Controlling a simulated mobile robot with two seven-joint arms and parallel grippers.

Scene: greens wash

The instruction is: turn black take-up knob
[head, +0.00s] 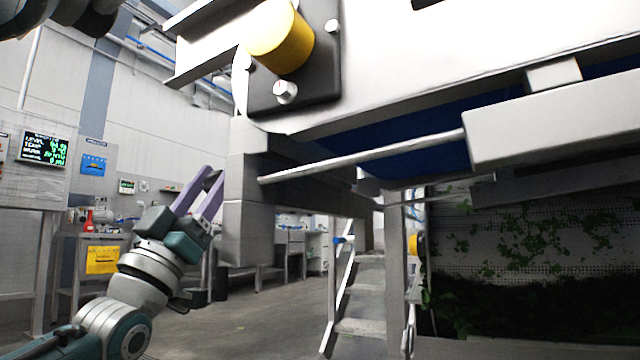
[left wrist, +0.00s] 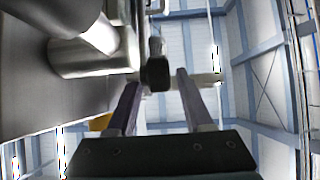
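The black take-up knob (left wrist: 157,73) shows in the left wrist view, on the end of a metal rod or screw. My left gripper (left wrist: 158,80) is open there, with one purple finger on each side of the knob and gaps seeming to show on both sides. In the head view my left gripper (head: 214,172) reaches up from the lower left, beside the grey end of the machine frame (head: 246,190). A small dark piece shows between its fingers, mostly hidden by them. My right gripper is not in view.
A yellow cylinder (head: 278,38) on a black plate sits on the machine side above the gripper. A grey bar (head: 370,156) runs right under the belt. A stepladder (head: 358,290) and leafy greens (head: 530,235) stand right. Open floor lies below.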

